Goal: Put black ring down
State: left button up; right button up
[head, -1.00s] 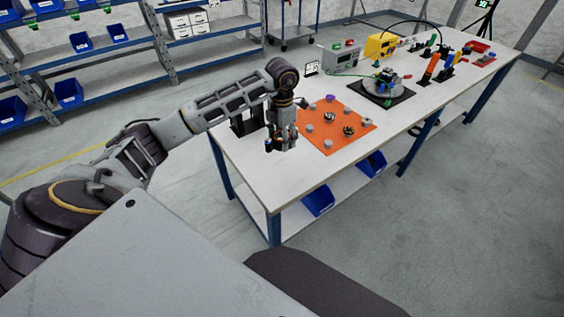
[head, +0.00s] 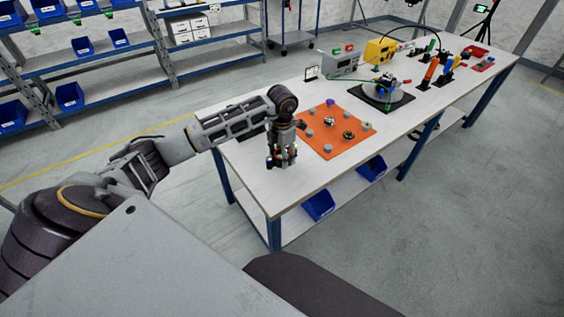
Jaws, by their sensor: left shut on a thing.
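My left gripper (head: 280,163) points down over the near left part of the white table (head: 255,180), just left of the orange mat (head: 335,145). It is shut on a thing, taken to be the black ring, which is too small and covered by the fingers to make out. Whether it touches the tabletop cannot be told. On the mat stand several small grey cylinders, a purple piece (head: 331,102) and a dark round piece (head: 349,134). My right gripper is not in view.
Beyond the mat are a black base with a round device (head: 388,95), a grey box (head: 340,61) and a yellow case (head: 380,49). Orange and dark upright tools stand farther right. The table's near edge in front of the gripper is clear. Blue bins (head: 318,204) sit on the lower shelf.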

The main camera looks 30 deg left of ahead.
pick_arm(q)
jog(key=shift+f, duration=1.7)
jog(key=shift+f, duration=0.15)
jog(key=o, duration=1)
jog(key=shift+c, duration=0.2)
notch_tip(320, 180, up, 12)
jog(key=shift+r, duration=0.2)
